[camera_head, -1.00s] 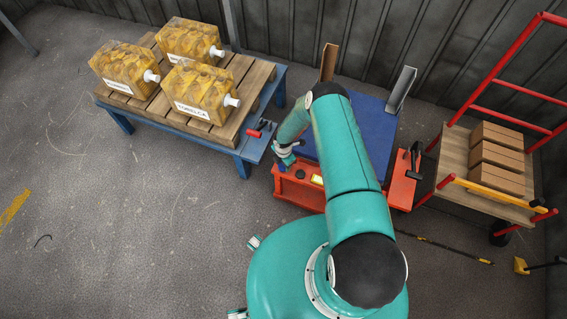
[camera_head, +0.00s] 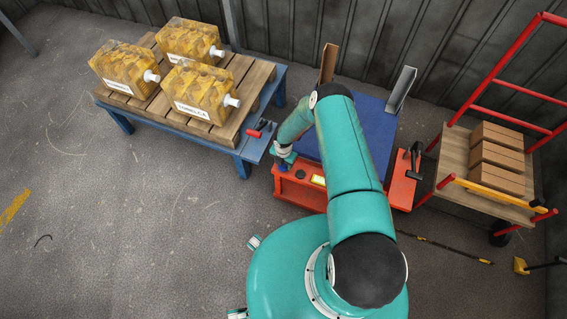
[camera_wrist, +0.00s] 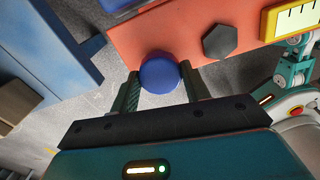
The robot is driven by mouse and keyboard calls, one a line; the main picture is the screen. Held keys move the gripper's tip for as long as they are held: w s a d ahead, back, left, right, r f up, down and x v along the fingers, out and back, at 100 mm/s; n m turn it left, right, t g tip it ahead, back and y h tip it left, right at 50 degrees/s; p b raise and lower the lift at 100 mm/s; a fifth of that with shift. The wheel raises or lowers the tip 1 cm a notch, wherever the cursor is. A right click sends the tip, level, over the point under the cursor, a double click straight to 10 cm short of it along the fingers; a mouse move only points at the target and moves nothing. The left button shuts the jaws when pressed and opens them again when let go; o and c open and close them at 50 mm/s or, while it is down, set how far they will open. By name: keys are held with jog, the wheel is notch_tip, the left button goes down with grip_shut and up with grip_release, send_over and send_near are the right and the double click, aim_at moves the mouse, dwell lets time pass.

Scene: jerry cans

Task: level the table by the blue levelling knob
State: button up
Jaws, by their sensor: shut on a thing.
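The blue levelling knob (camera_wrist: 160,75) sits on the red-orange front panel of the table (camera_wrist: 110,42) in the wrist view. My gripper (camera_wrist: 160,85) is shut on the knob, one finger on each side of it. In the head view my gripper (camera_head: 284,158) is at the left end of the red front panel (camera_head: 305,196), and it hides most of the knob. The table has a blue top (camera_head: 368,135). A yellow-framed level gauge (camera_wrist: 292,18) is on the panel, cut off by the wrist view's edge; its reading cannot be told.
A dark hexagonal knob (camera_wrist: 220,41) is beside the blue one. A blue-framed stand (camera_head: 245,148) holds several yellow jerry cans (camera_head: 200,92) at the left. A red-railed cart (camera_head: 455,195) with boxes (camera_head: 497,158) stands at the right. Floor at the left front is clear.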

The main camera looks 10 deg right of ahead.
jog(key=shift+a, duration=0.1)
jog(key=o, duration=1)
notch_tip(320, 180, up, 14)
jog(key=shift+f, duration=0.1)
